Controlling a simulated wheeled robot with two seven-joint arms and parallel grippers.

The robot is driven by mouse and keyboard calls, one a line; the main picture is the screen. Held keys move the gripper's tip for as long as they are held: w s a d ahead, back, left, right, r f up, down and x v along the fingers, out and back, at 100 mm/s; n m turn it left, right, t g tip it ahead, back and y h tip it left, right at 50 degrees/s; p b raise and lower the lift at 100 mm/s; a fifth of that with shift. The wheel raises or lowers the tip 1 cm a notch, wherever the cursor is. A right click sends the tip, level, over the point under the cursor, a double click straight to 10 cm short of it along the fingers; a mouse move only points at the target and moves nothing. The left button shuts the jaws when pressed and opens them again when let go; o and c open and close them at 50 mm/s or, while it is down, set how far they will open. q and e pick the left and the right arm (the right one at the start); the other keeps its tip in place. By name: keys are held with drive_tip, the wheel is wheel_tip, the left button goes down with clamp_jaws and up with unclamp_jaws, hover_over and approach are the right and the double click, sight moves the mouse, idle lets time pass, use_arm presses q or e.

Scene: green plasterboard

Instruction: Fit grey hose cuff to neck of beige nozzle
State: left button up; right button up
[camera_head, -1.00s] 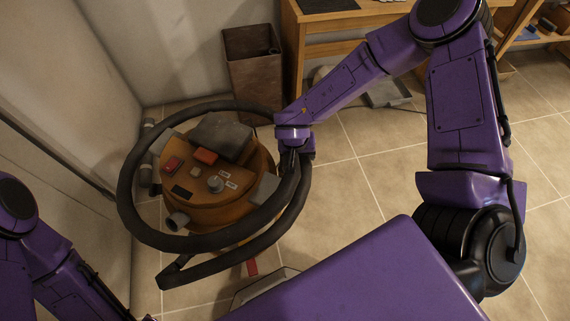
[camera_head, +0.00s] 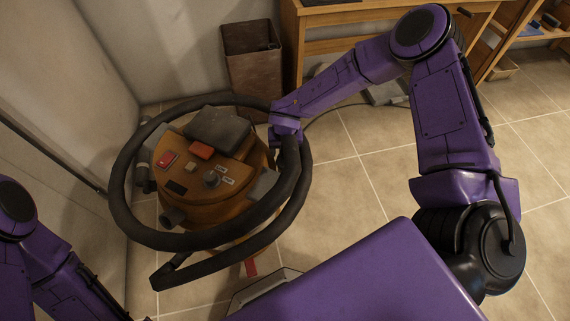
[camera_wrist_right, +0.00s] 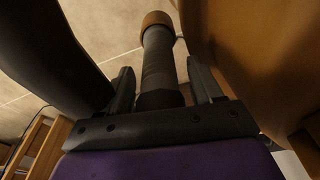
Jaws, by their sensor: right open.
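A dark hose (camera_head: 122,195) loops in wide coils around and over the orange-brown vacuum body (camera_head: 215,178). My right gripper (camera_wrist_right: 160,68) is open. In the right wrist view its fingers stand on either side of a grey ribbed tube (camera_wrist_right: 158,62), with gaps at both sides. The tube has a brown rounded end (camera_wrist_right: 157,18) and a dark base near the palm; I cannot tell whether this is the cuff and nozzle. In the head view the right wrist is at the upper right of the hose loop, with its fingertips hidden. My left gripper is out of view.
A brown bin (camera_head: 252,60) stands behind the vacuum, beside a wooden bench (camera_head: 375,22). Grey tube parts (camera_head: 143,165) show left of the vacuum near the wall. The tiled floor to the right is mostly open.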

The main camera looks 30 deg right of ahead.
drive_tip(key=shift+r, duration=0.1)
clamp_jaws()
